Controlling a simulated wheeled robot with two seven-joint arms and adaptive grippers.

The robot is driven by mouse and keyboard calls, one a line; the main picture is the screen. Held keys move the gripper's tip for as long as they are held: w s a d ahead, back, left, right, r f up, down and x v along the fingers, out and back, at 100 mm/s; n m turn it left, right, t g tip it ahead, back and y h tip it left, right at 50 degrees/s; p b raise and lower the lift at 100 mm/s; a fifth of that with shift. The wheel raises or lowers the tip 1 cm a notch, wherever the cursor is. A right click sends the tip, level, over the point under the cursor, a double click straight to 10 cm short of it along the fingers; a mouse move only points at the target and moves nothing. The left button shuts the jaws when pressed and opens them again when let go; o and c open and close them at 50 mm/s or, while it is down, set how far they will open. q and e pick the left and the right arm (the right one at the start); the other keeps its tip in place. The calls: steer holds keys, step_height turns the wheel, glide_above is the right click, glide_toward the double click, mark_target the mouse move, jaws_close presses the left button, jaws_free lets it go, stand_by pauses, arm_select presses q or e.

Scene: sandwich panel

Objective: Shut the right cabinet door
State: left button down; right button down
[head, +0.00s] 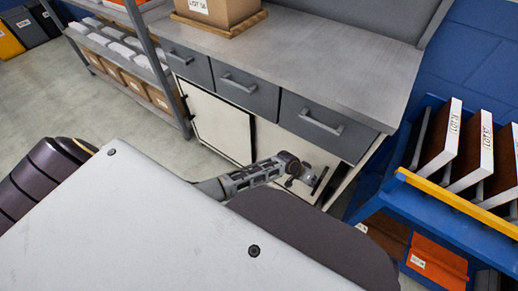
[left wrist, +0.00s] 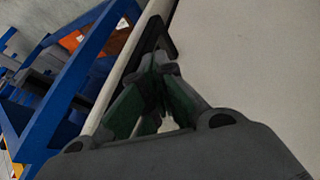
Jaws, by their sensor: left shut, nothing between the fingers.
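The right cabinet door (head: 268,141) is a cream panel under the grey drawers, partly hidden by my left arm and body. Its dark bar handle (head: 320,181) is near its right edge. It looks close to the cabinet front; I cannot tell whether a small gap remains. My left gripper (head: 306,176) is shut and empty beside the handle, at the door's face. In the left wrist view, the gripper's fingertips (left wrist: 162,66) are near the dark handle and the pale door panel (left wrist: 245,60). Contact cannot be told. My right gripper is out of view.
The left cabinet door (head: 217,122) looks shut. A blue cart (head: 430,222) with upright panels stands close on the right. A shelf rack (head: 160,75) with boxes stands at the left. A carton (head: 218,10) sits on the worktop (head: 330,62).

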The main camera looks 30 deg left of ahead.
arm_select(q)
steer(key=shift+s+d+p, duration=0.2)
steer(key=shift+d+p, duration=0.15)
steer(key=shift+d, duration=1.65)
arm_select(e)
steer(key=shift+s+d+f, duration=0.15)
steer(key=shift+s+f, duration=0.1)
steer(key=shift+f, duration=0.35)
arm_select(q)
steer(key=shift+d, duration=0.1)
